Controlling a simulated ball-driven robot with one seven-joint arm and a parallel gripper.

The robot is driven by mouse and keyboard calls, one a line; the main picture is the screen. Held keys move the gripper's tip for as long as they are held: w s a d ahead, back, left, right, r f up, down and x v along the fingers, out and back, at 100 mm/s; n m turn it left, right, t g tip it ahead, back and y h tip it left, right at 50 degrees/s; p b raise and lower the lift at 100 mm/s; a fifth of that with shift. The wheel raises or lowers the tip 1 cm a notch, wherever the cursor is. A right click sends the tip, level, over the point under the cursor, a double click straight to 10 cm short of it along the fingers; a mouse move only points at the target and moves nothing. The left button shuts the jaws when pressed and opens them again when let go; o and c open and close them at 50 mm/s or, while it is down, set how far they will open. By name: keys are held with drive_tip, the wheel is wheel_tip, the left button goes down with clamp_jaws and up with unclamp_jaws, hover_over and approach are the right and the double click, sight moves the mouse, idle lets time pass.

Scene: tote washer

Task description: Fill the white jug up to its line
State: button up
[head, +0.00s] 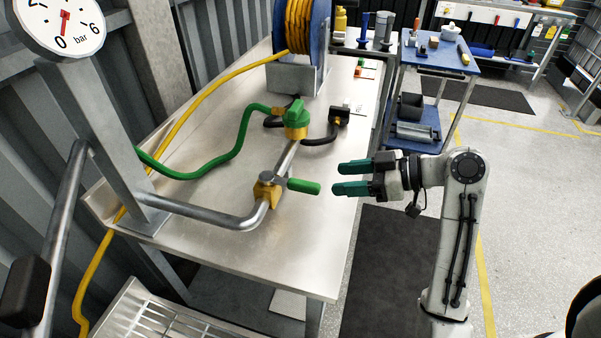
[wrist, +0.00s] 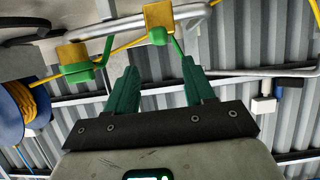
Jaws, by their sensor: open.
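I cannot make out a white jug with a line in either view. A valve (head: 267,192) with a yellow body sits on a steel pipe above the steel bench. Its green lever handle (head: 303,186) sticks out to the right. My gripper (head: 338,179) is open and empty, with green fingers pointing left at the handle, just right of it and apart from it. In the wrist view my gripper (wrist: 160,82) shows its two fingers spread, with yellow and green fittings beyond them.
A green hose (head: 215,165) runs to a green-topped fitting (head: 296,119) on the bench (head: 200,190). A blue reel (head: 312,40) of yellow hose stands behind. A pressure gauge (head: 63,22) is at upper left. A blue cart (head: 440,58) stands at the back. Floor (head: 530,180) at right is clear.

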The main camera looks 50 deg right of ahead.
sight(305, 183)
drive_tip(key=x, duration=1)
drive_tip(key=shift+w+a+f+p, duration=0.1)
drive_tip(key=shift+a+f+p, duration=0.05)
drive_tip(key=shift+p, duration=0.2)
clamp_jaws()
